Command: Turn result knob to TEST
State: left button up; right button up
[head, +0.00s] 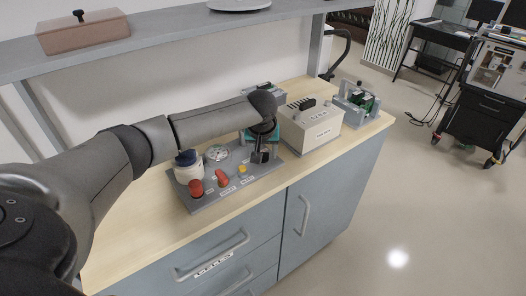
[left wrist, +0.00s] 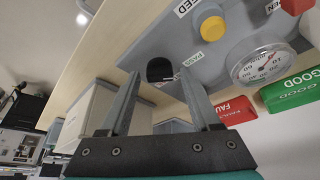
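The black knob (left wrist: 160,70) sits on the grey test panel (left wrist: 125,60). In the left wrist view it shows between and just beyond the tips of my left gripper (left wrist: 160,78). The two fingers are apart, with a gap on each side of the knob. A white label beside the knob is partly readable as PASS; I cannot read the knob's pointer position. In the head view my left gripper (head: 264,132) hangs over the right end of the panel (head: 205,201), and the knob (head: 260,157) shows just below it. My right gripper is not in view.
The panel also holds a yellow button (head: 242,169), a red knob (head: 222,178), a red button (head: 195,188) and a round gauge (left wrist: 262,55). Red FAULTY (left wrist: 237,112) and green GOOD (left wrist: 292,92) blocks lie behind. A beige box (head: 312,128) stands close right. A shelf (head: 165,36) runs above.

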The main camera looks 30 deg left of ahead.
pick_arm(q)
grip_shut()
dwell(0.4)
jog(key=m+h+p, duration=0.1)
jog(key=m+p, duration=0.1)
jog(key=p, duration=0.4)
jog(key=shift+s+a+r, duration=0.1)
jog(key=shift+s+r, duration=0.05)
jog(key=shift+m+t+p, duration=0.3)
jog(key=shift+m+p, duration=0.4)
jog(key=shift+m, duration=0.1)
jog(key=shift+a+f+m+h+p, duration=0.15)
jog(key=shift+m+h, duration=0.2)
jog(key=shift+m, duration=0.25)
jog(key=shift+f+m+h+p, duration=0.15)
jog(key=shift+m+h, duration=0.2)
jog(key=shift+m, duration=0.25)
jog(key=shift+a+m+h+b, duration=0.15)
jog(key=shift+m+h+b, duration=0.5)
jog(key=shift+m, duration=1.25)
